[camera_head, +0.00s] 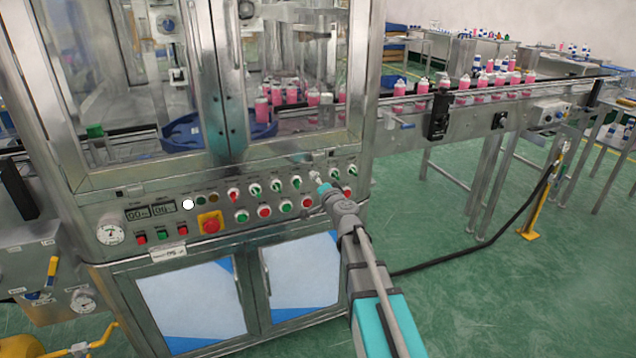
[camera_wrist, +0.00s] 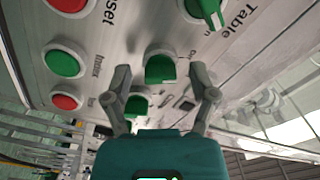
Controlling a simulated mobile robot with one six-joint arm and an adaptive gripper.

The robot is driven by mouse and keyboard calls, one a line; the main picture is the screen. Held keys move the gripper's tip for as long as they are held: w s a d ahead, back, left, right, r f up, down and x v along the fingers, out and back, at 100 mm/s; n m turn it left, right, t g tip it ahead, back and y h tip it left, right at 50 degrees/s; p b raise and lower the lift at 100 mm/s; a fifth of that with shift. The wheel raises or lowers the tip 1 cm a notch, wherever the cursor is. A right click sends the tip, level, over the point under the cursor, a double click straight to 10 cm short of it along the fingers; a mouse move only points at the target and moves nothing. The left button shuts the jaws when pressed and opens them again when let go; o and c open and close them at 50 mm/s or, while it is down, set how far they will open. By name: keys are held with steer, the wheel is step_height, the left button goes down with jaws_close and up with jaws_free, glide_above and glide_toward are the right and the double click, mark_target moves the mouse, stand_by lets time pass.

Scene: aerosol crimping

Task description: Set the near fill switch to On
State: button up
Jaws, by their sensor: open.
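My gripper (camera_head: 318,178) is at the upper row of the machine's control panel, right of centre. In the wrist view its two fingers (camera_wrist: 160,80) are spread apart. A green rotary switch (camera_wrist: 160,69) shows in the gap between them, and I cannot tell whether they touch it. The lettering beside this switch is too small to read, so I cannot confirm that it is the near fill switch or its setting. In the head view my gripper hides part of the upper row. Other green switches (camera_head: 296,182) are to its left and more (camera_head: 335,173) to its right.
The wrist view shows a green switch marked Table (camera_wrist: 207,9), a green Index button (camera_wrist: 63,61) and a red button (camera_wrist: 66,102). A red emergency stop (camera_head: 210,224) sits lower left on the panel. Glass doors (camera_head: 225,80) rise above; a conveyor (camera_head: 480,95) runs right.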

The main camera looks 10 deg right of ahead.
steer(key=shift+w, duration=0.1)
jaws_close()
stand_by(0.4)
steer(key=shift+m, duration=0.4)
steer(key=m, duration=0.5)
steer(key=shift+a, duration=0.1)
steer(key=m, duration=0.6)
steer(key=shift+r, duration=0.1)
stand_by(0.5)
jaws_free()
